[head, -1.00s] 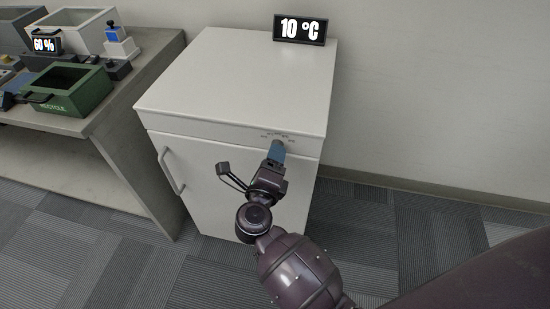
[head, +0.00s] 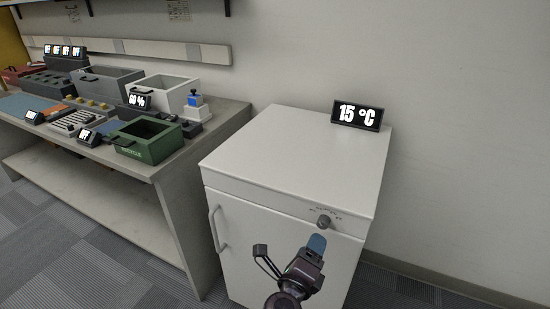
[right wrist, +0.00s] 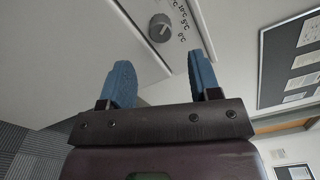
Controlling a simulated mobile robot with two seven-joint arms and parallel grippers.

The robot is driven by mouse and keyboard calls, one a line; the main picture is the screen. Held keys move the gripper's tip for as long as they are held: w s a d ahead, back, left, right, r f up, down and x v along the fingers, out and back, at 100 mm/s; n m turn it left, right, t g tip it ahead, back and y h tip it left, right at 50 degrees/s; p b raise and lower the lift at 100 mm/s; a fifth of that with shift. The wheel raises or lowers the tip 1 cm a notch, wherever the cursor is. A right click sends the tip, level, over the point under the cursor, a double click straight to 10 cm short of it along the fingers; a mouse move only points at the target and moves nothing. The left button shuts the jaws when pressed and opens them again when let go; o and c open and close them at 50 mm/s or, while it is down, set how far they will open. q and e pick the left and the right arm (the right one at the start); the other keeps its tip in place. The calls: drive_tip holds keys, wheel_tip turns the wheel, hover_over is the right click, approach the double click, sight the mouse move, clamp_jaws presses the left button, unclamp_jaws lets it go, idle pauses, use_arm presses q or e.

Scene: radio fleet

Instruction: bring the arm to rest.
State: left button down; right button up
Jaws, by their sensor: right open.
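My right gripper (head: 316,243) is in front of the white cabinet (head: 290,160), just below its round grey knob (head: 323,221). In the right wrist view its two blue fingers (right wrist: 160,85) are apart with nothing between them. The knob (right wrist: 160,28) shows beyond the fingertips, clear of them, with small markings beside it. The black display (head: 357,115) on the cabinet top reads 15 °C. My left gripper is not in view.
A grey workbench (head: 170,165) stands left of the cabinet, holding a green recycle bin (head: 150,140), grey bins and several small devices. The cabinet has a door handle (head: 217,229) at its left. Right of the cabinet is bare wall and floor.

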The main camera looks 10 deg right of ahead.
drive_tip(key=a+r+n+t+y+p, duration=0.1)
drive_tip(key=a+r+n+t+y, duration=0.2)
drive_tip(key=n+y, duration=0.55)
drive_tip(key=a+r+n+t+y, duration=0.3)
drive_tip(key=n+y, duration=0.2)
drive_tip(key=n, duration=0.7)
use_arm(q)
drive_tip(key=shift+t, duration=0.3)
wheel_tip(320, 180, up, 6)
drive_tip(key=p, duration=0.6)
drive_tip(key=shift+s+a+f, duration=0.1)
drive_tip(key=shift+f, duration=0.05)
use_arm(e)
drive_tip(key=s+d+f+n+g+h, duration=0.1)
drive_tip(key=s+d+f+n+g, duration=0.2)
drive_tip(key=s+d, duration=0.3)
drive_tip(key=s+d+f+n+g+h, duration=0.1)
drive_tip(key=s+d+f+n+g, duration=0.2)
drive_tip(key=s, duration=0.9)
drive_tip(key=s+d+f+n+g+h, duration=0.1)
drive_tip(key=s+d+f+n+g, duration=0.2)
drive_tip(key=s+d+f, duration=0.3)
drive_tip(key=s+d+g, duration=0.1)
drive_tip(key=s+d, duration=0.2)
drive_tip(key=shift+s+d+f+n, duration=0.2)
drive_tip(key=shift+d+f+n, duration=0.1)
drive_tip(key=shift+n, duration=0.05)
